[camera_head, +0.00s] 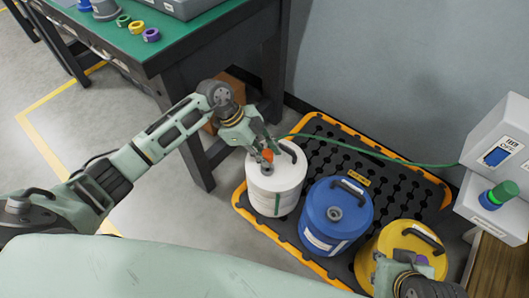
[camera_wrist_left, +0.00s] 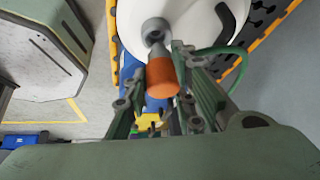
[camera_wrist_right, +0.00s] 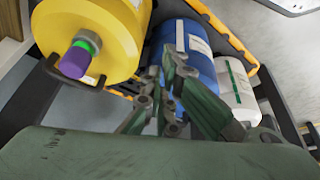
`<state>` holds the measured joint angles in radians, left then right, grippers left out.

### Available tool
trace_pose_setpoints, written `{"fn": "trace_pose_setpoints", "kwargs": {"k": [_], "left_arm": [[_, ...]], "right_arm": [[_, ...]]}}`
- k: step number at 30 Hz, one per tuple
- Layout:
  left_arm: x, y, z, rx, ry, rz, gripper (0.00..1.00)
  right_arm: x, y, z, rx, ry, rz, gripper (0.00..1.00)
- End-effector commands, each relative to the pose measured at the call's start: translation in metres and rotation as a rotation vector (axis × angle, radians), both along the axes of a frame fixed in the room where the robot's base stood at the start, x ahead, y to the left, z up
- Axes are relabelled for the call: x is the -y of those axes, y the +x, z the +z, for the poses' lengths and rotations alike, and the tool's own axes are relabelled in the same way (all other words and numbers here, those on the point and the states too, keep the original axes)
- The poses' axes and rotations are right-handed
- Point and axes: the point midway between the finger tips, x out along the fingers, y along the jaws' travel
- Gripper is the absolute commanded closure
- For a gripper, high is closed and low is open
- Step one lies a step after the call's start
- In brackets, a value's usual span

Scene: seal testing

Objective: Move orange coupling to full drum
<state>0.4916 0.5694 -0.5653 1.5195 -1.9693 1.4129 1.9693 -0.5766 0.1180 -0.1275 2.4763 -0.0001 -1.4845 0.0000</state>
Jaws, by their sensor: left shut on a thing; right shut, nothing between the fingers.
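My left gripper (camera_head: 266,150) is shut on the orange coupling (camera_wrist_left: 163,78), directly over the grey port (camera_wrist_left: 155,30) of the white drum (camera_head: 275,190). The orange coupling also shows in the head view (camera_head: 267,155). Its far end is at or just above the port; I cannot tell whether they touch. The white drum has a green stripe on its side. My right gripper (camera_wrist_right: 170,97) is shut and empty beside the yellow drum (camera_wrist_right: 85,30), near the blue drum. In the head view, its arm partly covers the yellow drum.
The blue drum (camera_head: 335,218) stands between the white and yellow drums on a black pallet with orange edges (camera_head: 320,125). A purple coupling (camera_wrist_right: 75,62) sits on the yellow drum. A green hose (camera_head: 370,152) runs to the wall unit (camera_head: 495,150). A green-topped table (camera_head: 140,40) holds coloured rings.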

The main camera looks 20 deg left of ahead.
Motion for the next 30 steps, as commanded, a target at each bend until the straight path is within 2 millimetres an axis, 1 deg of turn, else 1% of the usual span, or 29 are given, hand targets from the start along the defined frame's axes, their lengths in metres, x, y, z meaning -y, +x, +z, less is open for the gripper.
{"fn": "trace_pose_setpoints", "kwargs": {"k": [30], "left_arm": [[0.000,0.000,0.000,0.000,0.000,0.000,1.00]], "right_arm": [[0.005,-0.015,0.000,-0.069,-0.016,-0.006,1.00]]}}
